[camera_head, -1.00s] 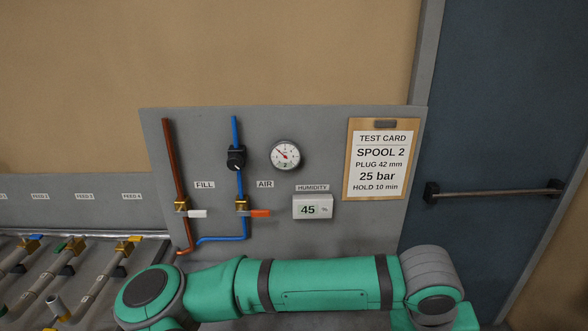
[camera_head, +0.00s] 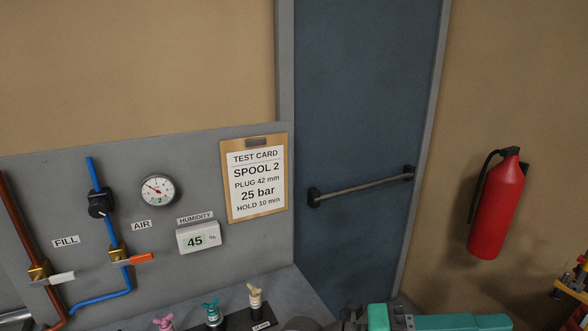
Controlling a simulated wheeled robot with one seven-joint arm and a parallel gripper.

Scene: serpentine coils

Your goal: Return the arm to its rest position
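My arm (camera_head: 450,322) shows only as a green and grey piece at the bottom edge, right of the middle. It lies low in front of the wall and the blue door. My gripper is not in view, so its state and anything in it are hidden.
A grey panel (camera_head: 255,248) carries the FILL valve (camera_head: 40,272), the AIR valve (camera_head: 120,256), a gauge (camera_head: 157,190) and a test card (camera_head: 257,180). Several coloured fittings (camera_head: 212,312) stand below. A blue door (camera_head: 365,90) has a push bar (camera_head: 360,188). A red extinguisher (camera_head: 497,205) hangs right.

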